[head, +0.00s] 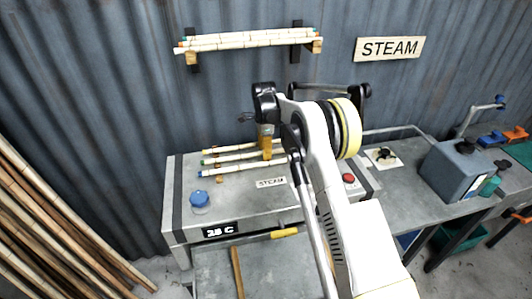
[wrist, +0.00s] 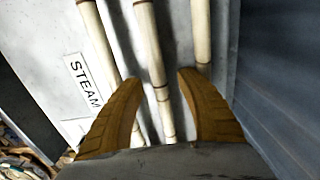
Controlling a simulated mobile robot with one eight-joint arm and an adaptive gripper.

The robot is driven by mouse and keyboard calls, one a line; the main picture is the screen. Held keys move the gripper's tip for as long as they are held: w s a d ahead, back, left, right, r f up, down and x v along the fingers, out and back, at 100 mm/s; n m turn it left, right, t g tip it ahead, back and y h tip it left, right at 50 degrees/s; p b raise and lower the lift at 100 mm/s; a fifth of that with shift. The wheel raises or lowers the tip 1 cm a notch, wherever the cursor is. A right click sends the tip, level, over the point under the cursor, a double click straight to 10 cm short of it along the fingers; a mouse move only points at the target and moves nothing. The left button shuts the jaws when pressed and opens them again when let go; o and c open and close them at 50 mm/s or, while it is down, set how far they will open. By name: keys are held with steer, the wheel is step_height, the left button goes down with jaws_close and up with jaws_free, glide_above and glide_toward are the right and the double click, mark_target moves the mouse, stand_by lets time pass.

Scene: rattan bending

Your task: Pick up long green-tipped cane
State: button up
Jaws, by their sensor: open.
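A pale cane with a green tip (head: 228,159) lies across the grey steam box, the middle one of three canes there. My gripper (head: 267,150) is above the right part of these canes, its orange fingers pointing down. In the wrist view my gripper (wrist: 158,79) is open, with the middle cane (wrist: 148,42) running between its fingers. Its tip is out of that view, but its place in the row matches the green-tipped cane. I cannot tell whether the fingers touch it.
A yellow-tipped cane (head: 222,148) lies behind and a blue-tipped cane (head: 235,169) in front, both close by. More canes rest on a wall rack (head: 195,60). A blue knob (head: 199,198) and red button (head: 349,178) are on the box. A grey container (head: 455,172) stands right.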

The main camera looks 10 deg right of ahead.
jaws_close()
steer(key=shift+r, duration=0.2)
